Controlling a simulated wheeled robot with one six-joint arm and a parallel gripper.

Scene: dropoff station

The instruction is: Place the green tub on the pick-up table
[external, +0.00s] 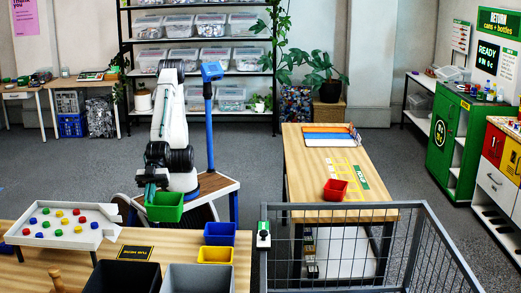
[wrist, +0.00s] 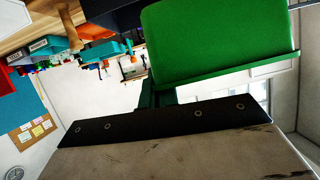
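The green tub (external: 165,209) is upright at the far edge of the near wooden table, with my gripper (external: 150,192) at its left rim. In the wrist view the tub (wrist: 215,45) fills the top right, and my gripper's dark fingers (wrist: 157,94) meet its rim. My gripper looks shut on this rim, and the tub looks held up; the gap beneath it is hard to judge. A second wooden table (external: 300,165) at the right, seemingly the pick-up table, bears a red tub (external: 335,190) beside yellow markings and a green strip with unreadable lettering.
On the near table are a white tray (external: 45,241) of coloured caps, blue (external: 220,233) and yellow (external: 215,254) tubs, and dark and grey bins. A metal mesh fence (external: 345,235) stands before the right table. A blue post (external: 209,130) rises beside my arm. Open floor lies between the tables.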

